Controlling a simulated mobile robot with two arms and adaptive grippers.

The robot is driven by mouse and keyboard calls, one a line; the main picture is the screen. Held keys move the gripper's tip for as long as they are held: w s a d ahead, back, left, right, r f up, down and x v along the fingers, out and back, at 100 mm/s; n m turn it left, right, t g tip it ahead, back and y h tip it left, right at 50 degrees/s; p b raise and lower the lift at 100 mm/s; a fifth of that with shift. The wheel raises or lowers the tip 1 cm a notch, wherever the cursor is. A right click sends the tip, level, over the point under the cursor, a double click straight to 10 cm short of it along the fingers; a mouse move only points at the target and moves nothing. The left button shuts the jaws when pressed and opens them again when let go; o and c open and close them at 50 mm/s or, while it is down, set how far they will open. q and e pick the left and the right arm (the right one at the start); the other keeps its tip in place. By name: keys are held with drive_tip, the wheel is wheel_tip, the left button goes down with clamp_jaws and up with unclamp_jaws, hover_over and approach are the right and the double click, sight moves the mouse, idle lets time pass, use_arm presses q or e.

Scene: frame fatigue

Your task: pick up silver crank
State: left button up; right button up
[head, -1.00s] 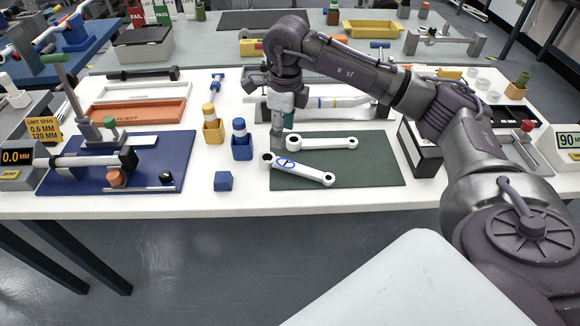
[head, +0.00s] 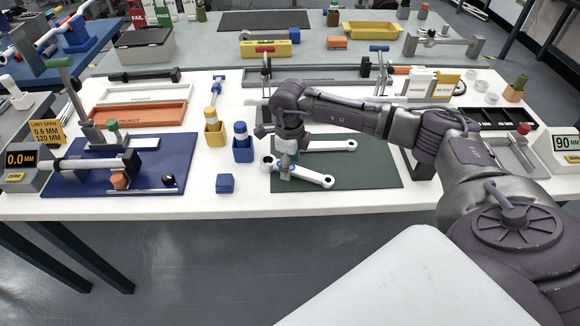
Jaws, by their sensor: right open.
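Two silver-white cranks lie flat on a dark green mat (head: 375,172). The front crank (head: 312,177) lies slantwise, its left end toward the back and its right end toward me. The back crank (head: 332,145) lies behind it, its left part hidden by my right gripper. My right gripper (head: 285,174) points down with open jaws at the left half of the front crank, and covers part of its middle. I cannot tell whether the fingers touch it. My left gripper is out of view.
Left of the mat stand a small blue block (head: 225,183) and blue and yellow holders with bottles (head: 242,149). A blue gauge fixture (head: 75,180) is further left. My arm reaches across the table from the right. The front table strip is clear.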

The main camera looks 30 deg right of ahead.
drive_tip(key=shift+f, duration=0.45)
drive_tip(key=shift+c, duration=0.2)
clamp_jaws()
drive_tip(key=shift+r, duration=0.15)
